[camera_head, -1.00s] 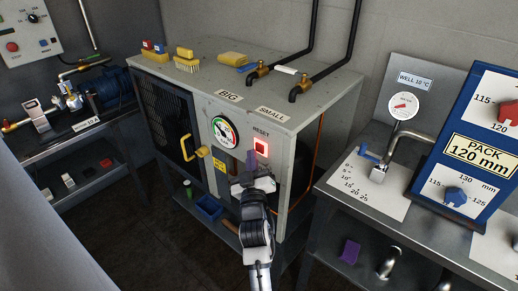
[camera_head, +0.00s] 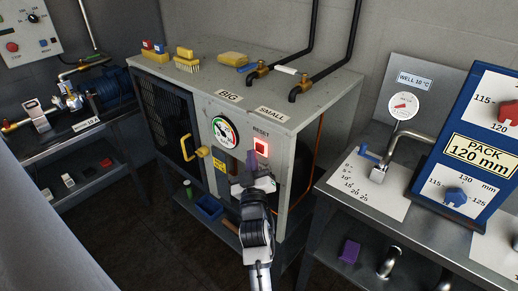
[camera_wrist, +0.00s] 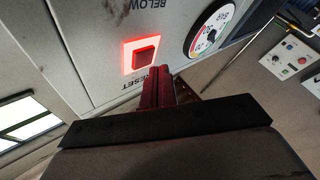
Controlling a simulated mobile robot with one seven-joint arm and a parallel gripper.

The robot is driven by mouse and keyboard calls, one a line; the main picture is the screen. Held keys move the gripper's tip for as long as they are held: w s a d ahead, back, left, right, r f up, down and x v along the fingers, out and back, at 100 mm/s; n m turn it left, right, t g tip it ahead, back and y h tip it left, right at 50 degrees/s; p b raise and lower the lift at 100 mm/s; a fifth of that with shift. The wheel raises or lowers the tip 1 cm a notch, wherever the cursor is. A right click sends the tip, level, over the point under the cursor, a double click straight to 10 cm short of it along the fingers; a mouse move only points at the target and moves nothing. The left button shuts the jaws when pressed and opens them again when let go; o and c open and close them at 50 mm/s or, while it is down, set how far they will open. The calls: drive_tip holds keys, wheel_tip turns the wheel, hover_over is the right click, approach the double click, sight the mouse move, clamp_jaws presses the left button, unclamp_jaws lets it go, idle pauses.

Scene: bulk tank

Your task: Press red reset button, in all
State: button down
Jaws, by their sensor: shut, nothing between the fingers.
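The red reset button (camera_head: 261,147) glows on the front of the grey cabinet (camera_head: 230,120), under the label RESET. In the wrist view the lit red button (camera_wrist: 143,57) stands out from its bright square plate, and the label shows upside down. My gripper (camera_head: 252,170) is just below and left of the button in the head view. In the wrist view the shut fingers (camera_wrist: 156,85) are close to the button, tinted red by its light. They look apart from it, though the exact gap is hard to tell. Nothing is held.
A round gauge (camera_head: 224,132) and a yellow handle (camera_head: 186,147) are left of the button on the cabinet. A bench (camera_head: 330,180) with a tap and a blue PACK panel (camera_head: 478,150) stands at the right. Brushes and pipes are on the cabinet top.

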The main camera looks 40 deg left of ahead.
drive_tip(key=shift+w+r, duration=0.1)
drive_tip(key=shift+w, duration=0.05)
drive_tip(key=shift+w+p, duration=0.3)
drive_tip(key=shift+p, duration=0.25)
drive_tip(key=shift+w+d+p, duration=0.1)
drive_tip(key=shift+w+p, duration=0.3)
drive_tip(key=shift+p, duration=0.2)
idle(0.5)
drive_tip(key=shift+s+f+b, duration=0.15)
drive_tip(key=shift+f+b, duration=0.05)
drive_tip(key=shift+b, duration=0.15)
drive_tip(key=shift+s+r+b, duration=0.1)
drive_tip(key=shift+s+b, duration=0.6)
drive_tip(key=shift+b, duration=0.25)
